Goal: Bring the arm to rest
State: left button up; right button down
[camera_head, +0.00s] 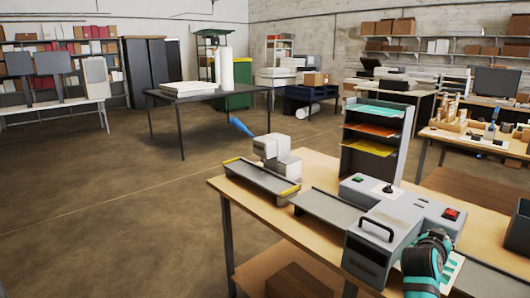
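A grey roll laminator (414,210) stands on the wooden workbench (320,171) at the lower right. It has a black handle on its front, a dark knob and a green button on top, and a red switch at its right. A black and teal part of my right arm, around the gripper (427,262), is at the laminator's front right side. Its fingers cannot be made out, so I cannot tell whether it is open or shut. My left gripper is not in view.
A dark flat tray (330,209) lies left of the laminator. A white device (273,153) with a blue lever (241,127) stands by another tray (260,180). A rack (389,133) of coloured sheets stands behind. Open floor (100,210) lies to the left.

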jog(key=s+a+f+n+g+y, duration=0.1)
jog(key=s+a+f+n+y, duration=0.2)
jog(key=s+a+f, duration=0.45)
jog(key=s+a+f+n+g+y, duration=0.1)
jog(key=s+a+f+n+y, duration=0.3)
jog(key=s+f, duration=0.65)
jog(key=s+a+f+n+g+y, duration=0.2)
jog(key=s+a, duration=0.5)
jog(key=s, duration=0.3)
jog(key=s+a+f+n+g+y, duration=0.2)
jog(key=s+a, duration=0.5)
jog(key=s, duration=0.4)
notch_tip(320, 180, down, 28)
jog(key=s+g, duration=0.2)
jog(key=s+d+f, duration=0.2)
jog(key=s+f, duration=1.2)
jog(key=s, duration=0.2)
jog(key=shift+s+d+f+g, duration=0.15)
jog(key=shift+d+g, duration=0.25)
jog(key=c, duration=2)
grip_release()
